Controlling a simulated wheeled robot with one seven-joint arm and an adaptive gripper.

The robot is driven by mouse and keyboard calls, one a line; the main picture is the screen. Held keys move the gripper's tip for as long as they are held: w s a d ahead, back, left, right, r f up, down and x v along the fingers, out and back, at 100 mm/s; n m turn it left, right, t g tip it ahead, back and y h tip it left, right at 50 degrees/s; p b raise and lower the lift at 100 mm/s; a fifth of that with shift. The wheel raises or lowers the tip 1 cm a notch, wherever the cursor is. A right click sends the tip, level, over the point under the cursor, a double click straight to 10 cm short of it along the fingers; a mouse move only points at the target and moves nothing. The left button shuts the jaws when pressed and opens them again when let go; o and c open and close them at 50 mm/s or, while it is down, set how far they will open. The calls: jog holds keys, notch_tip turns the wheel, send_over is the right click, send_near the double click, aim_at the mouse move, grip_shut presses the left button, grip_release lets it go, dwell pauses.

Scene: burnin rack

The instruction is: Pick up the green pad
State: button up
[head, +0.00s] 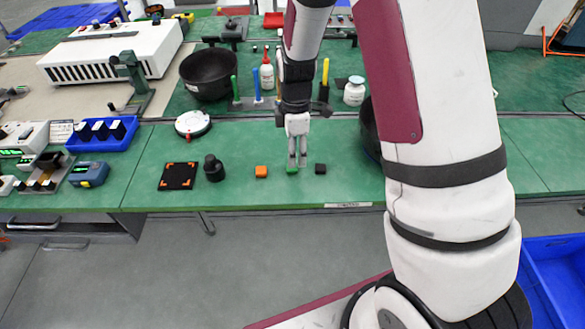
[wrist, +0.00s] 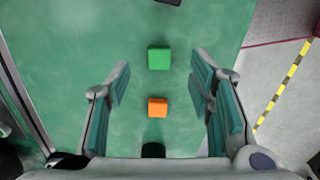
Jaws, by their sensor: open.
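The green pad (head: 292,170) lies on the green bench top near its front edge, right below my gripper (head: 297,160) in the head view. In the wrist view, the green pad (wrist: 159,58) shows as a small block lined up with the gap between the open fingertips (wrist: 160,68). My gripper points down, is open and holds nothing. The fingers show apart from the pad on both sides. The exact height of the fingertips above the bench is hard to tell.
An orange pad (head: 261,172) and a black pad (head: 320,169) lie on either side of the green one. A black knob-like piece (head: 213,168) and a black square plate (head: 178,176) stand further left. Behind are a black bowl (head: 207,74) and bottles.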

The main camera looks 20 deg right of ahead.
jog(key=shift+d+f, duration=0.1)
jog(key=shift+f, duration=2.65)
jog(key=c, duration=0.8)
